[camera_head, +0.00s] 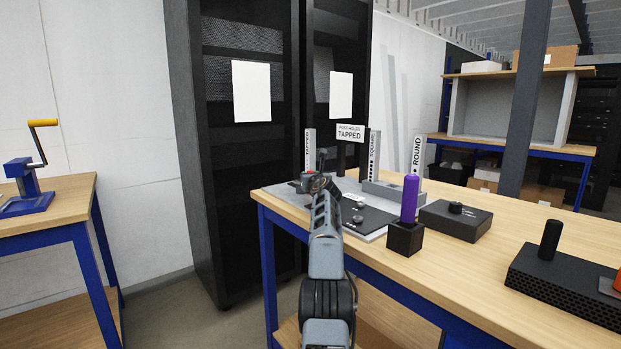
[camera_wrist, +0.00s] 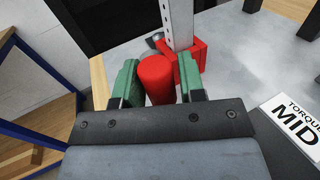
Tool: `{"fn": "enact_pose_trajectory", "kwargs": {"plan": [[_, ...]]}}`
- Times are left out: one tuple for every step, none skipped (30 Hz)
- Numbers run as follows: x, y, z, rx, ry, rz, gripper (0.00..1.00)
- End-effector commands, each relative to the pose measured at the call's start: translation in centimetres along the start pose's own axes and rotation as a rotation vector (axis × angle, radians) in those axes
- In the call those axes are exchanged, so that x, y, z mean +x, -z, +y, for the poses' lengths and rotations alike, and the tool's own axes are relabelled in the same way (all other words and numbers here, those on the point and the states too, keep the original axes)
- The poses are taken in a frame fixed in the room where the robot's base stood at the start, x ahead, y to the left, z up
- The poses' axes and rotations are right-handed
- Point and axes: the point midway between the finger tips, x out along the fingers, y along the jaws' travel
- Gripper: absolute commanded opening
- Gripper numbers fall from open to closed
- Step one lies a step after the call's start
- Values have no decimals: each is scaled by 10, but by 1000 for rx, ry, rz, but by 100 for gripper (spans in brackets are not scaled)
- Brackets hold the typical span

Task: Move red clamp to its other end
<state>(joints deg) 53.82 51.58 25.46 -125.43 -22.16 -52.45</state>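The red clamp (camera_wrist: 196,62) sits around the lower part of an upright grey perforated post (camera_wrist: 180,22) in the wrist view. Its thick red round handle (camera_wrist: 157,80) points toward the wrist camera. In the head view my gripper (camera_head: 316,184) is at the far left corner of the workbench, by the left post (camera_head: 309,146). The clamp is mostly hidden there by my arm.
The workbench (camera_head: 450,262) also bears posts labelled SQUARE (camera_head: 374,152) and ROUND (camera_head: 416,157), a purple-handled tool (camera_head: 409,198) in a black holder and a black box (camera_head: 455,219). A "TORQUE MID" label (camera_wrist: 297,122) lies right of my gripper. Black racks (camera_head: 240,130) stand behind.

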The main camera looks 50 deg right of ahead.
Motion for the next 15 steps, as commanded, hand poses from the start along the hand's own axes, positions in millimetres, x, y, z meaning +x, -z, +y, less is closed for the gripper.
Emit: {"fn": "enact_pose_trajectory", "kwargs": {"plan": [[0,-1,0,0,1,-1,42],[0,-1,0,-1,1,-2,45],[0,-1,0,-1,1,-2,48],[0,-2,0,-1,1,-3,51],[0,-2,0,-1,1,-3,54],[-1,-2,0,-1,2,-3,54],[-1,-2,0,-1,2,-4,54],[-1,-2,0,-1,2,-4,54],[-1,-2,0,-2,2,-4,54],[-1,-2,0,-2,2,-4,54],[-1,-2,0,-2,2,-4,54],[-1,-2,0,-2,2,-5,54],[-2,-2,0,-2,2,-5,54],[-2,-2,0,-2,2,-5,54],[-4,-1,0,-2,2,-5,54]]}}
